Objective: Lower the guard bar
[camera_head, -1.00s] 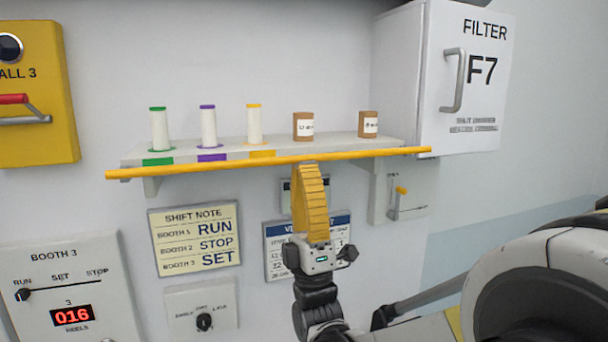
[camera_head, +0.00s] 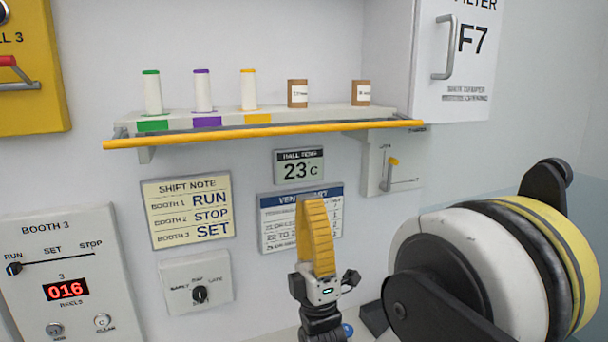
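The guard bar (camera_head: 262,134) is a long yellow rod that runs along the front of the wall shelf (camera_head: 180,129). It sits at about the shelf's front edge, and short dark arms show at its left and right ends. My gripper (camera_head: 312,202) is below the bar and apart from it, pointing up in front of the vent chart (camera_head: 270,216). Its yellow segmented finger is seen edge-on, so I cannot tell whether it is open or shut. Nothing shows held in it.
A small lever (camera_head: 393,161) is below right. A filter cabinet (camera_head: 465,60) is at the upper right. My arm fills the lower right.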

